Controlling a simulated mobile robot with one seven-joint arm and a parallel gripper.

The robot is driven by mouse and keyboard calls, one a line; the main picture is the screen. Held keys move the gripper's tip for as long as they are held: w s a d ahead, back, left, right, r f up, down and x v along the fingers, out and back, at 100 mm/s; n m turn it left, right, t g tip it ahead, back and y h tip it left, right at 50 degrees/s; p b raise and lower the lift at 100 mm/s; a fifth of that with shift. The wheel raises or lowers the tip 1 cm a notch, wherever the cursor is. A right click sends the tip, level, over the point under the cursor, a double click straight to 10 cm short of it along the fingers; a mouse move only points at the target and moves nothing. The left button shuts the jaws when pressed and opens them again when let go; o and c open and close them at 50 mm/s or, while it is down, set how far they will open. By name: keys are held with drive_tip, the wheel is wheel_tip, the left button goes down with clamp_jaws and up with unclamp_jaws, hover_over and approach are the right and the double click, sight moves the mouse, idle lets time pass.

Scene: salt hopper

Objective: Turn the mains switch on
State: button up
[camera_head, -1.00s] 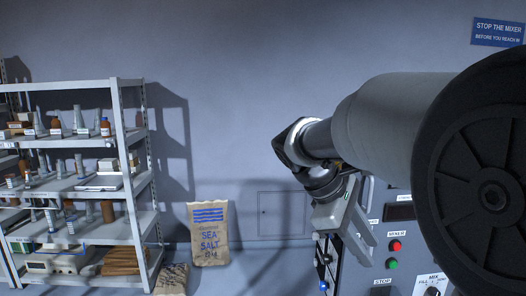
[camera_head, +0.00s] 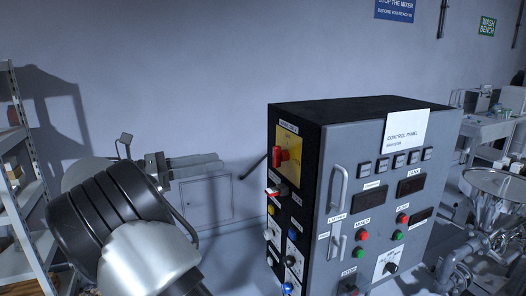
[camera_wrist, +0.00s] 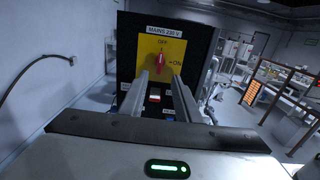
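The mains switch is a red rotary handle (camera_head: 280,156) on a yellow plate, on the dark left side of the control cabinet (camera_head: 365,200). In the wrist view the red handle (camera_wrist: 159,62) stands upright, towards OFF at the top; ON is marked at the right. The label above reads MAINS 230 V. My gripper (camera_head: 220,163) is left of the cabinet, fingers pointing at that side, with a gap between. In the wrist view my gripper (camera_wrist: 161,80) has its two fingers apart and nothing between them; the tips appear just below the handle.
Below the yellow plate is a red-and-white rocker (camera_head: 276,191), with several coloured knobs lower down. The cabinet front carries handles, buttons and displays. A metal shelf (camera_head: 22,190) stands at the left. A steel hopper (camera_head: 495,190) stands right of the cabinet.

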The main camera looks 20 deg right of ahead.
sight(280, 156)
drive_tip(key=d+p, duration=0.1)
drive_tip(key=d, duration=1.5)
drive_tip(key=shift+w+d, duration=0.2)
drive_tip(key=shift+d, duration=0.05)
clamp_jaws()
